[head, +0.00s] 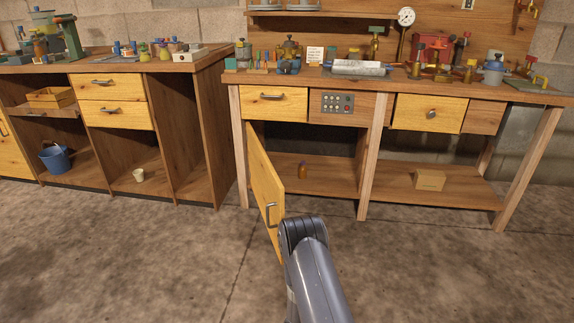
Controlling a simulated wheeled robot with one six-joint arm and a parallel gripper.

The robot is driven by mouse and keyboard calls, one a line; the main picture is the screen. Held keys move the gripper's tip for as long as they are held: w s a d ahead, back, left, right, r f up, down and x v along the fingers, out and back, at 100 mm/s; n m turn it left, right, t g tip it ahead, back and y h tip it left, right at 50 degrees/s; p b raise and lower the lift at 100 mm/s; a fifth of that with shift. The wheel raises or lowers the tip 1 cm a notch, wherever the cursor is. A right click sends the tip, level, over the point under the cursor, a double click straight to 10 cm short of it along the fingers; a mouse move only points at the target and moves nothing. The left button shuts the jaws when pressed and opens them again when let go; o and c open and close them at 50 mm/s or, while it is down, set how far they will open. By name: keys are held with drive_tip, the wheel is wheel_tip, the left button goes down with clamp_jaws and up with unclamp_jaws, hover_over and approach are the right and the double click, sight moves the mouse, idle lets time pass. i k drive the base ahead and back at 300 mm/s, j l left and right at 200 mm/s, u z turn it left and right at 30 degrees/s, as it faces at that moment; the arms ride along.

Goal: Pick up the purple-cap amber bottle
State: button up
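A small amber bottle (303,170) stands upright on the lower shelf of the right workbench, behind the open cabinet door. Its cap is dark and perhaps purple, but too small to tell surely. My arm reaches up from the bottom of the picture, in front of the open door and below the bottle, well apart from the bottle. Its visible end is a rounded grey joint. My gripper's fingers do not show.
The yellow cabinet door (264,188) stands open toward me, left of the bottle. A bench leg (370,160) stands right of the bottle, with a cardboard box (429,180) beyond. The shelf around the bottle is clear. A blue bucket (55,158) and a cup (139,175) sit at left.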

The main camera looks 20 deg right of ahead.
sight(303, 170)
drive_tip(key=i+l+u, duration=0.35)
drive_tip(key=i+l, duration=0.2)
drive_tip(key=l, duration=0.3)
drive_tip(key=i+l+u, duration=0.2)
drive_tip(key=l, duration=0.3)
drive_tip(key=i+l+u, duration=0.2)
drive_tip(key=l, duration=0.3)
drive_tip(key=i+l+u, duration=0.15)
drive_tip(key=l, duration=0.35)
drive_tip(key=i+l+u, duration=0.2)
drive_tip(key=l, duration=0.4)
drive_tip(key=i+l+u, duration=0.2)
drive_tip(key=l, duration=0.35)
drive_tip(key=l+u, duration=0.15)
drive_tip(key=l, duration=0.45)
